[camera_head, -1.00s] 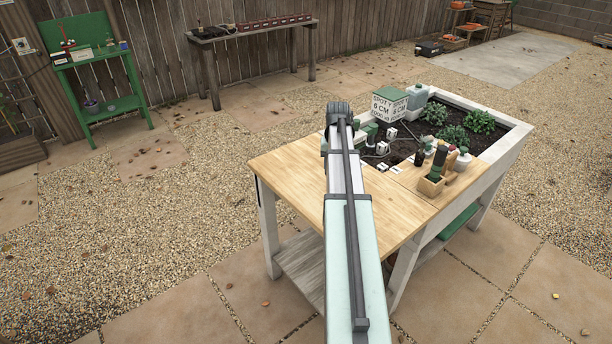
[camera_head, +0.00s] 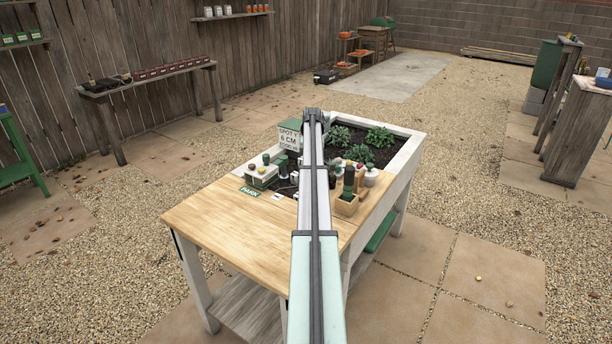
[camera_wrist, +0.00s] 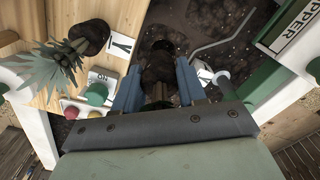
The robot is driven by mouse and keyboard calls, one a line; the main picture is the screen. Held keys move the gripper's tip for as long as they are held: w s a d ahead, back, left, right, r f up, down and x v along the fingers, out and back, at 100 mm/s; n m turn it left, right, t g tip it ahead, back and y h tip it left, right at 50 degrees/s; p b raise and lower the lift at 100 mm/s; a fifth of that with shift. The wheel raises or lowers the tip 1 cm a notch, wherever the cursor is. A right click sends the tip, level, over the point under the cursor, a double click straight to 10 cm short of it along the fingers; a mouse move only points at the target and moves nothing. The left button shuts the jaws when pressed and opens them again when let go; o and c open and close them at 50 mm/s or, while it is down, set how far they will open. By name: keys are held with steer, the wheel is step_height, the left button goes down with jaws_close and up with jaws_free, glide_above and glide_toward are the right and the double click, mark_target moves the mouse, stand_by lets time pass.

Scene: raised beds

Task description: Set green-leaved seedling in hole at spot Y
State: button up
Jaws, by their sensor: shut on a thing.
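In the wrist view my gripper (camera_wrist: 158,83) has its blue fingers closed around a dark brown soil plug (camera_wrist: 158,62). A little dark green shows low between the fingers, so this may be the green-leaved seedling; its leaves are mostly hidden. The plug is seen against dark soil (camera_wrist: 205,25); I cannot tell its height above it or see a hole. A white card marked Y (camera_wrist: 121,44) lies left of the gripper.
A spiky grey-green plant (camera_wrist: 48,72) with its own soil plug is left in the wrist view, near a green knob (camera_wrist: 96,93). A bent grey wire (camera_wrist: 228,34) crosses the soil. Leafy plants (camera_head: 380,137) fill the back of the bed. The wooden top (camera_head: 225,215) is mostly clear.

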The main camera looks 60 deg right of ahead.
steer(key=shift+w+d+f, duration=0.3)
steer(key=shift+d+f, duration=0.15)
steer(key=shift+f, duration=1.65)
steer(key=shift+w+d+f, duration=0.35)
steer(key=shift+d+f, duration=0.1)
steer(key=shift+f, duration=1.7)
steer(key=shift+w+d+f, duration=0.3)
steer(key=shift+d+f, duration=0.15)
steer(key=shift+f, duration=1.65)
steer(key=shift+s+a+f, duration=0.1)
steer(key=shift+a+f, duration=0.05)
steer(key=shift+f, duration=1.35)
steer(key=o, duration=0.8)
steer(key=shift+c, duration=0.2)
steer(key=shift+r, duration=0.15)
steer(key=shift+o, duration=0.5)
steer(key=shift+w+d+r, duration=0.1)
steer(key=shift+d+r, duration=0.05)
steer(key=shift+r, duration=0.6)
steer(key=shift+w+d+r, duration=0.1)
steer(key=shift+r, duration=0.65)
step_height(320, 180, up, 8)
steer(key=shift+r, duration=0.25)
steer(key=shift+a, duration=0.1)
